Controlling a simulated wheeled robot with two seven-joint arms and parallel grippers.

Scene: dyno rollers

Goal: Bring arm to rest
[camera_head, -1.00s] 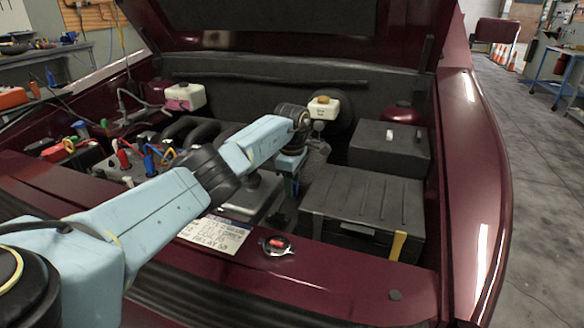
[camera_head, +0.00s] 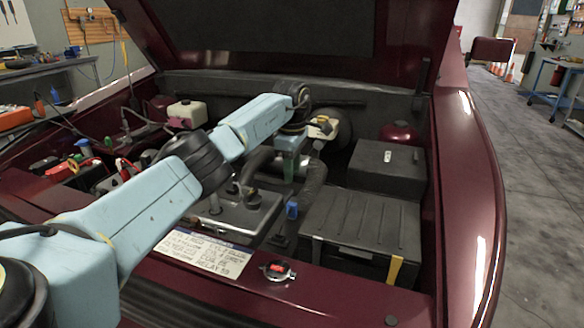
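My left arm comes in from the left in pale blue with dark joints, reaching over the open engine bay. Its wrist is near the middle of the bay, and my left gripper (camera_head: 290,172) points down below it, above the engine parts. The fingers are small and dark from here, so I cannot tell whether they are open or shut. A small blue piece (camera_head: 292,210) stands below the gripper, apart from it. My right arm and gripper are not in view.
A black box with a ribbed lid (camera_head: 360,222) and a smaller black box (camera_head: 388,165) fill the right of the bay. A metal-topped engine part (camera_head: 235,222) lies below my arm. A note card (camera_head: 205,252) and round cap (camera_head: 277,270) are on the front edge. The raised hood (camera_head: 270,30) hangs above.

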